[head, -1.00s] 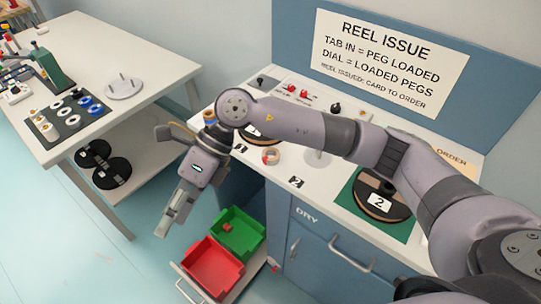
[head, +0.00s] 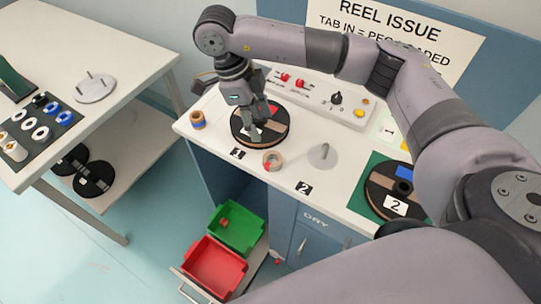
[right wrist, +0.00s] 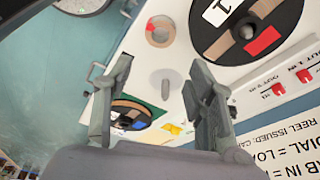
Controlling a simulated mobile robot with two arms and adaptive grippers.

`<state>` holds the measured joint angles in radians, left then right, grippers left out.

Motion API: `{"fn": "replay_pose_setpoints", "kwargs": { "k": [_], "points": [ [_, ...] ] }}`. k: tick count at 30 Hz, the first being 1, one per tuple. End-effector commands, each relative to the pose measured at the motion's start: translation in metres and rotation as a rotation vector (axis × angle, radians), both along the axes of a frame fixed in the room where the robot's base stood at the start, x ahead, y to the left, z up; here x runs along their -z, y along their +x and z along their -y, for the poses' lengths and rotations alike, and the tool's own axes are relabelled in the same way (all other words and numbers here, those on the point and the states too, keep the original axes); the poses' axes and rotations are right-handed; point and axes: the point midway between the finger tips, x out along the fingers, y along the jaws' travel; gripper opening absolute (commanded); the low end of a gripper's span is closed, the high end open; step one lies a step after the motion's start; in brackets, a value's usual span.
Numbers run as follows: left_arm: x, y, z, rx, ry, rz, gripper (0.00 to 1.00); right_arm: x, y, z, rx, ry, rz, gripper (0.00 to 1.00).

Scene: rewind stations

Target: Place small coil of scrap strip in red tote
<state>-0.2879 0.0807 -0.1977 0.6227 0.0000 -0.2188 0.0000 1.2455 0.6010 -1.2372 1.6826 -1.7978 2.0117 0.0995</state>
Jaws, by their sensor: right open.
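A small tan coil (head: 272,160) with a red bit lies on the white counter beside the black reel; it also shows in the right wrist view (right wrist: 160,32). I cannot be sure it is the scrap coil. The red tote (head: 213,267) sits low in a pulled-out drawer below the counter and looks empty. My right gripper (head: 257,131) points down over the black reel (head: 281,136) in the head view. Its fingers are open with nothing held between them, and they also show in the right wrist view (right wrist: 160,72). My left gripper is not in view.
A green tote (head: 255,213) with a small brown thing inside stands behind the red one. A peg disc (head: 323,156), an orange-and-blue roll (head: 198,120) and a reel on a green mat (head: 378,190) occupy the counter. A white table (head: 110,45) stands left.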

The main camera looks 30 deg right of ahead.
Motion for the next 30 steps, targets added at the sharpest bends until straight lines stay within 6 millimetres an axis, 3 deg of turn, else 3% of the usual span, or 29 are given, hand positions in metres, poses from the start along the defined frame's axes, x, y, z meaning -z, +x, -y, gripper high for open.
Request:
{"fn": "replay_pose_setpoints", "kwargs": {
  "k": [3,6,8,12,17,24,30],
  "points": [
    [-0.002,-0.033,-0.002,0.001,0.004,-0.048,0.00,0.024,-0.006,0.005,0.001,0.003,-0.007,0.51],
    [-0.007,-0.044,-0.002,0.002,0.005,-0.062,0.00,0.043,-0.009,0.010,0.001,0.001,-0.006,0.51],
    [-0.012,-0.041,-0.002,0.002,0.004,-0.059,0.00,0.053,-0.010,0.013,0.001,0.000,-0.005,0.51],
    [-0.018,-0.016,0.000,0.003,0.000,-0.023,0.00,0.074,-0.013,0.017,0.001,0.002,-0.004,0.51],
    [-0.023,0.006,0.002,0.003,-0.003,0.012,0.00,0.085,-0.014,0.018,0.000,0.002,-0.001,0.51],
    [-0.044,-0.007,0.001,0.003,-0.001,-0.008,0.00,0.114,-0.021,0.022,0.000,0.001,-0.005,0.51],
    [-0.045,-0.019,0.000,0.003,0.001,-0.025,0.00,0.134,-0.022,0.026,0.000,0.002,-0.001,0.51]
  ]
}}
